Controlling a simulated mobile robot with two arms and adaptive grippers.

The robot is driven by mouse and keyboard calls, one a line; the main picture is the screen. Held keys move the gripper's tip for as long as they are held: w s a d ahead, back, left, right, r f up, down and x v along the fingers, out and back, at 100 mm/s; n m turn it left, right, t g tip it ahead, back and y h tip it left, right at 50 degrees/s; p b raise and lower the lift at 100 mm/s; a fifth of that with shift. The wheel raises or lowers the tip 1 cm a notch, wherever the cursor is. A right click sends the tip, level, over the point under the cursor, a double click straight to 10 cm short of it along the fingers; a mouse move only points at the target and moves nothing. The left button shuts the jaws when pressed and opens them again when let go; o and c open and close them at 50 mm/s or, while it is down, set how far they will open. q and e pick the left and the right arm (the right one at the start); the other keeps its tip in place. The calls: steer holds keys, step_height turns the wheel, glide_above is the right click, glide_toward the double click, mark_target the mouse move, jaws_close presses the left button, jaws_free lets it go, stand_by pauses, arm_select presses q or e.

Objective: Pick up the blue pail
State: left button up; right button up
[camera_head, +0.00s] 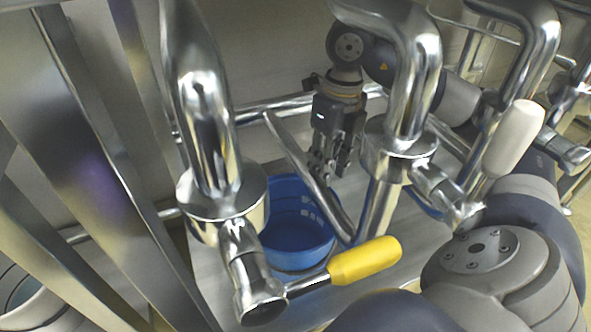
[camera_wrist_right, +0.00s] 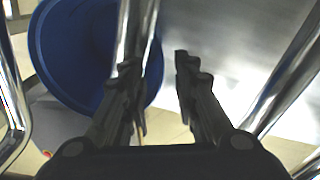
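The blue pail (camera_head: 298,228) stands low on a grey metal surface in the head view, behind the pipe with the yellow lever; its opening faces up. In the right wrist view the pail (camera_wrist_right: 75,55) fills the upper left, beside and beyond the left finger. My right gripper (camera_head: 328,172) hangs above and to the right of the pail. In the wrist view the right gripper (camera_wrist_right: 158,66) is open, with nothing held between its fingers. A shiny metal bar passes by its left finger and across the pail. My left gripper is not in view.
Thick chrome pipes (camera_head: 205,120) stand in front, one with a yellow lever (camera_head: 365,261) and one with a white lever (camera_head: 514,138). A slanted metal bar (camera_head: 310,178) crosses near the pail. A blue piece shows partly behind the right pipe. Metal frame beams fill the left.

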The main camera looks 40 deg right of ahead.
steer(key=b, duration=0.3)
glide_above(321, 210)
steer(key=d, duration=0.1)
step_height(321, 210, down, 5)
steer(key=shift+w+r, duration=0.15)
steer(key=f+b, duration=0.1)
steer(key=f, duration=0.1)
steer(key=f+b, duration=0.3)
steer(key=shift+a+f, duration=0.3)
steer(key=shift+f, duration=0.1)
steer(key=shift+c, duration=0.2)
jaws_close()
